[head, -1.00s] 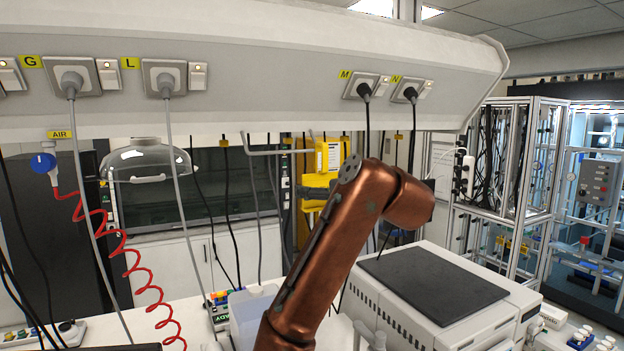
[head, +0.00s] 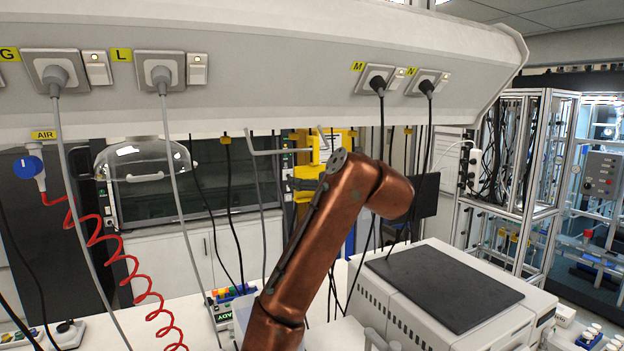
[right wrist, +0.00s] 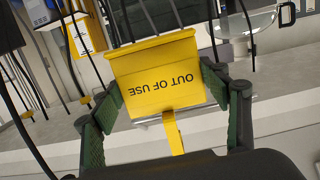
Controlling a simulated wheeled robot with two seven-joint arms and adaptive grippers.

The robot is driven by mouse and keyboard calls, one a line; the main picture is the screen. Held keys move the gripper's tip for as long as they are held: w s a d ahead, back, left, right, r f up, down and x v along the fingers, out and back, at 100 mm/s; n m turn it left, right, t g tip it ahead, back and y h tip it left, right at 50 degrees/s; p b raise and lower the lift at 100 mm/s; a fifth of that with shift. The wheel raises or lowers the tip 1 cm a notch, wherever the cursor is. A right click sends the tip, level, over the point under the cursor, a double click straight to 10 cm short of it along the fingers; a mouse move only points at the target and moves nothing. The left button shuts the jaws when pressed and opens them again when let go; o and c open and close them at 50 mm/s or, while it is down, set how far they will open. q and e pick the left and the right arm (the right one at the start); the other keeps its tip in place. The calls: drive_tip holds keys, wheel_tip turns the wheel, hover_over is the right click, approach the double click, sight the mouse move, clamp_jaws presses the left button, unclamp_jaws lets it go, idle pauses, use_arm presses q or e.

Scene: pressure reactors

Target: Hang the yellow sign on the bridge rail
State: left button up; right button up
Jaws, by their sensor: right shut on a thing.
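The yellow sign (right wrist: 158,78) fills the middle of the right wrist view, with its "OUT OF USE" lettering upside down. A bent lip runs along its upper edge and a narrow yellow strip extends below it. My right gripper (right wrist: 165,105) is shut on the sign, its green-padded fingers at either side. In the head view my copper right arm hides most of the gripper, and the sign is hard to separate from yellow things behind. A thin grey rail (head: 283,152) hangs below the white bridge (head: 270,65), just left of the arm's bend. My left gripper is out of view.
Cables hang from the bridge's sockets around the arm. A coiled red air hose (head: 125,262) hangs at the left. A white instrument with a dark top (head: 443,287) stands right of the arm on the bench. A metal frame (head: 515,170) stands farther right.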

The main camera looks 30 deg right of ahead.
drive_tip(key=shift+w+a+r+p, duration=0.25)
drive_tip(key=shift+w+p, duration=0.1)
drive_tip(key=shift+w, duration=0.15)
drive_tip(key=shift+w+d+f+p, duration=0.15)
drive_tip(key=shift+w+p, duration=0.25)
drive_tip(key=shift+w, duration=0.4)
drive_tip(key=shift+w+p, duration=0.8)
drive_tip(key=shift+w, duration=0.35)
use_arm(q)
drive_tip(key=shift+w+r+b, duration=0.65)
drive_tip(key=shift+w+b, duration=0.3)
drive_tip(key=shift+b, duration=0.15)
use_arm(e)
wheel_tip(320, 180, down, 2)
drive_tip(key=shift+d+f, duration=0.1)
drive_tip(key=o, duration=0.9)
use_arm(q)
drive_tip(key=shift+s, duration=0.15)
use_arm(e)
drive_tip(key=shift+o, duration=0.2)
